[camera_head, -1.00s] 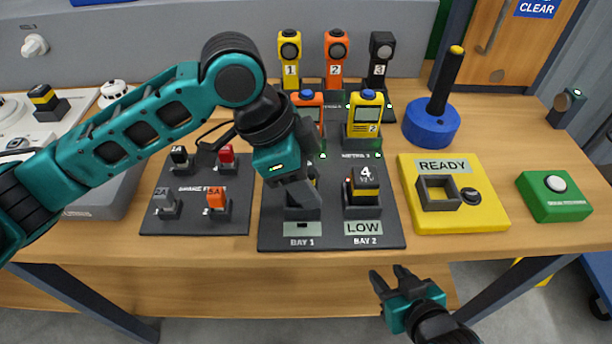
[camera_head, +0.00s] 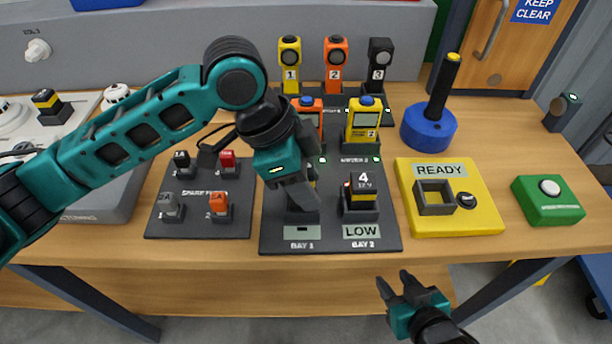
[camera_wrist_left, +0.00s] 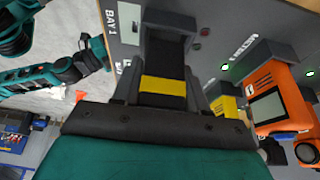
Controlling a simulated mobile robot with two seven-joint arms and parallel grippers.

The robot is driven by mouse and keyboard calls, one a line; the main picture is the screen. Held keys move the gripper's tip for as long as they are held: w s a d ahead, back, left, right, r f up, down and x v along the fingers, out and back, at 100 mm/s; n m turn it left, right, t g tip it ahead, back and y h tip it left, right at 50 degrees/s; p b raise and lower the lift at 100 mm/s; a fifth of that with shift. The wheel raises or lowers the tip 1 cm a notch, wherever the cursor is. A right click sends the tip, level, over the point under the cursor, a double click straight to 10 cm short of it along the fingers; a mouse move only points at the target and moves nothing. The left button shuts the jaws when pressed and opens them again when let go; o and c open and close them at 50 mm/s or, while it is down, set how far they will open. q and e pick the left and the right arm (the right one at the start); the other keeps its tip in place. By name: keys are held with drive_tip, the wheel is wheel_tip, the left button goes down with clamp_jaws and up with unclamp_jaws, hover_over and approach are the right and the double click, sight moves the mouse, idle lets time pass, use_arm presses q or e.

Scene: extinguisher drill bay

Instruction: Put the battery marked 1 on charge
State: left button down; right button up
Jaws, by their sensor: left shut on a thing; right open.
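My left gripper (camera_head: 302,192) is over bay 1 of the dark charger base (camera_head: 273,238), shut on a battery. In the left wrist view this battery (camera_wrist_left: 163,88) is a dark block with a yellow band, at the bay 1 holder (camera_wrist_left: 168,20). I cannot see its number or tell whether it is fully seated; in the head view my gripper mostly hides it. A battery marked 4 (camera_head: 362,190) stands in bay 2, with a LOW sign below. The bay 1 display (camera_head: 302,232) shows only a short dash. My right gripper (camera_head: 398,287) is open and empty before the table's front edge.
Two testers, orange (camera_head: 310,108) and yellow (camera_head: 364,120), stand behind the bays. A spare fuse board (camera_head: 198,232) lies left, a yellow READY plate (camera_head: 480,222) and green button box (camera_head: 547,200) right.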

use_arm(q)
drive_tip(key=shift+w+r+p, duration=0.1)
drive_tip(key=shift+r+p, duration=1.85)
drive_tip(key=shift+p, duration=0.05)
